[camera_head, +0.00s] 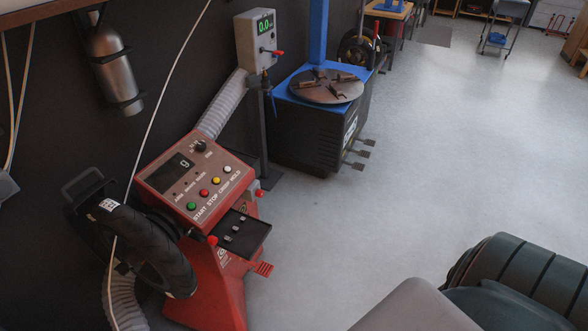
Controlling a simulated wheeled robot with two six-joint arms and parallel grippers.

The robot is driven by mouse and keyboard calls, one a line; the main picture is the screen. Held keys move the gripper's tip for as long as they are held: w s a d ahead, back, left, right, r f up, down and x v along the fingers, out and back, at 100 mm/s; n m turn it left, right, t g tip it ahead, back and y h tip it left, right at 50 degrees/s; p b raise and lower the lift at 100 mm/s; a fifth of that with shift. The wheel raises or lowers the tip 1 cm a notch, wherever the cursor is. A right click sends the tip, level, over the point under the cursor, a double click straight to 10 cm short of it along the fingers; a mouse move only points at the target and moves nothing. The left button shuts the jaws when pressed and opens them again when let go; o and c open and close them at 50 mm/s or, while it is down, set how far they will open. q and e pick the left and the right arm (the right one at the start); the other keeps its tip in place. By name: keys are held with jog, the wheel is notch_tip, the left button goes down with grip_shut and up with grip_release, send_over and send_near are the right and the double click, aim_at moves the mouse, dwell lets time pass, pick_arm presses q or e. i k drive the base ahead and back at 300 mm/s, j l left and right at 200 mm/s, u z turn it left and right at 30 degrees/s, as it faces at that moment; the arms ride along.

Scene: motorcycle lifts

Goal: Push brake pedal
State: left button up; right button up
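A red ribbed pedal (264,268) sticks out low on the right side of the red wheel-balancing machine (214,281), just above the floor. It is small in view, and nothing touches it. The machine's sloped panel (195,178) has a dark display and a row of green, red, yellow and white buttons. A black tire (140,240) is mounted on its left side. Several grey pedals (362,154) stick out at the base of the blue and black tire changer farther back. I cannot tell from any label which pedal is the brake. Neither of my grippers is in view.
A black tray (240,232) with small weights juts out above the red pedal. A post holds a gauge box (257,40) behind the balancer. A grey hose (222,104) runs along the wall. The grey floor (350,220) right of the balancer is clear.

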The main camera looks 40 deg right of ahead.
aim_at(263, 268)
jog(key=z, duration=0.85)
